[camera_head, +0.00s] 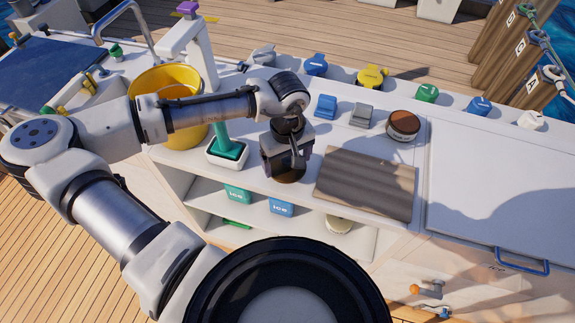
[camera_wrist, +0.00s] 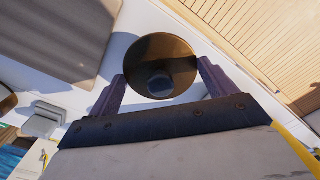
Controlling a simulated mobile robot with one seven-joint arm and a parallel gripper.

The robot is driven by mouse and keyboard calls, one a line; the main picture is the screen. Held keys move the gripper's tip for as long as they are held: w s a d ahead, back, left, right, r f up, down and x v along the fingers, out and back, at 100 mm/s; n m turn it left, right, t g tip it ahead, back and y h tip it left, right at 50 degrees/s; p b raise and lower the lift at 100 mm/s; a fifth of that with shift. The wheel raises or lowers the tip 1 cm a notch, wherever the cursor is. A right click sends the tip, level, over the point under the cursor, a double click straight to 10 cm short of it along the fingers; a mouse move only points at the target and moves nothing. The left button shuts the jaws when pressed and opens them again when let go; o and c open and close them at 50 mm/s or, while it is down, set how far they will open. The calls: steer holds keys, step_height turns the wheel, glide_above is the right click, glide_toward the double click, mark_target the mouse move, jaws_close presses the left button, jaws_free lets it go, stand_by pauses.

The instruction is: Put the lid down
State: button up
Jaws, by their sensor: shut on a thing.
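The lid is a round, glossy brown disc with a darker grey round middle, seen between my fingers in the wrist view (camera_wrist: 178,52). In the head view its brown edge (camera_head: 289,176) shows below my gripper (camera_head: 288,160), at the front part of the white counter (camera_head: 330,142). My gripper is shut on the lid; its two fingers (camera_wrist: 160,78) stand on either side of it in the wrist view. I cannot tell whether the lid touches the counter. My gripper hides part of it in the head view.
A ribbed grey-brown mat (camera_head: 367,183) lies right of my gripper. A round brown-topped container (camera_head: 403,124) stands behind the mat. A green-handled tool in a white holder (camera_head: 227,152) and a yellow bucket (camera_head: 166,80) stand left. Blue and grey blocks (camera_head: 326,106) sit behind. A shelf below holds ice packs (camera_head: 281,207).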

mark_target(287, 168)
steer(key=shift+f, duration=1.7)
steer(key=shift+f, duration=0.1)
steer(key=o, duration=0.8)
steer(key=shift+o, duration=0.2)
